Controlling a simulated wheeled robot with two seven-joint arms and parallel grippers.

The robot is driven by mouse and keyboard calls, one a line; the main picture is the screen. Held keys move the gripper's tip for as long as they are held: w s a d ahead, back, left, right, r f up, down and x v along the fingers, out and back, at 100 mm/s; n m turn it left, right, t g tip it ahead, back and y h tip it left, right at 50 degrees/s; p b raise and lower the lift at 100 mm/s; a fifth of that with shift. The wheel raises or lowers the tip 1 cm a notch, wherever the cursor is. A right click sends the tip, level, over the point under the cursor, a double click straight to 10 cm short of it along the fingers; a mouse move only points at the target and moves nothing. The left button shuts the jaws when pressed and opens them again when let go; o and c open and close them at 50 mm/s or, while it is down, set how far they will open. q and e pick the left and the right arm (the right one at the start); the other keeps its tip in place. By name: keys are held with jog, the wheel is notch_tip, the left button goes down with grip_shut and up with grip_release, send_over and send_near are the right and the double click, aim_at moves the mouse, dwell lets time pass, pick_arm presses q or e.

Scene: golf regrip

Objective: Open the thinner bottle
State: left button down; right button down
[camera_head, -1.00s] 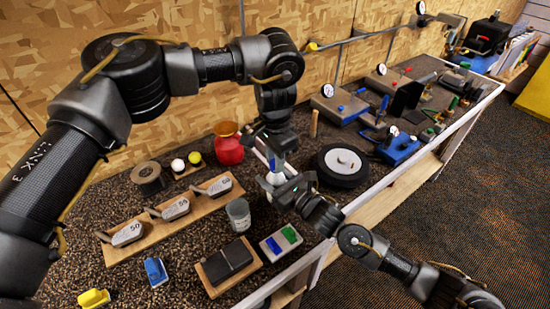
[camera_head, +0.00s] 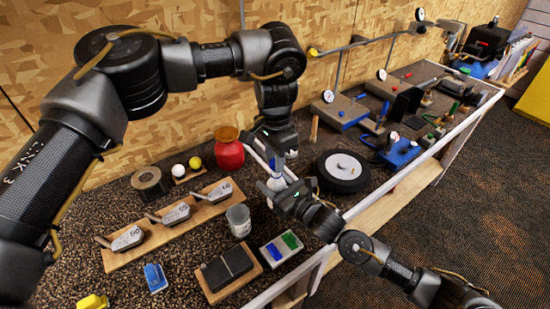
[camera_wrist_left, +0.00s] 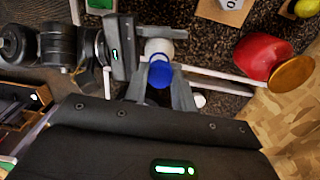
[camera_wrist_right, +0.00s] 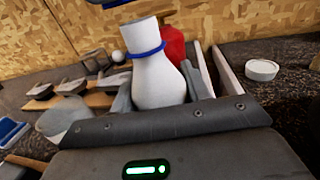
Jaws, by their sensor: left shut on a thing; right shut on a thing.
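The white bottle (camera_wrist_right: 158,80) has a rounded body, a narrower neck and a blue ring round the neck. It stands between the fingers of my right gripper (camera_head: 274,187), which is shut on it. Its white body also shows in the left wrist view (camera_wrist_left: 158,47). My left gripper (camera_head: 276,163) is above it, shut on a blue cap (camera_wrist_left: 159,74). In the right wrist view the blue cap (camera_wrist_right: 106,3) is at the top edge, apart from the bottle's top. The left fingers are mostly cut off there.
A red jar (camera_head: 228,151) stands just left of the grippers, and a black wheel (camera_head: 343,171) lies to the right. A grey cup (camera_head: 239,221) and a wooden rack (camera_head: 170,225) are nearer. The wood-panel wall closes the back.

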pick_arm(q)
jog(key=shift+r, duration=1.6)
jog(key=shift+s+r, duration=0.1)
jog(key=shift+r, duration=0.35)
pick_arm(e)
jog(key=shift+s+r, duration=0.1)
jog(key=c, duration=0.6)
grip_release()
pick_arm(q)
jog(key=shift+f, duration=0.1)
jog(key=shift+f, duration=0.15)
pick_arm(e)
jog(key=shift+s+d+f, duration=0.2)
jog(key=shift+d, duration=0.05)
pick_arm(q)
notch_tip(320, 180, down, 4)
jog(key=b, duration=0.4)
pick_arm(e)
jog(key=v, duration=1)
jog(key=shift+s+d, duration=0.1)
pick_arm(q)
jog(key=shift+f+b, duration=0.1)
jog(key=shift+b, duration=0.2)
pick_arm(e)
jog(key=shift+s+d+r, duration=0.2)
jog(key=shift+s+d, duration=0.15)
jog(key=shift+s, duration=0.05)
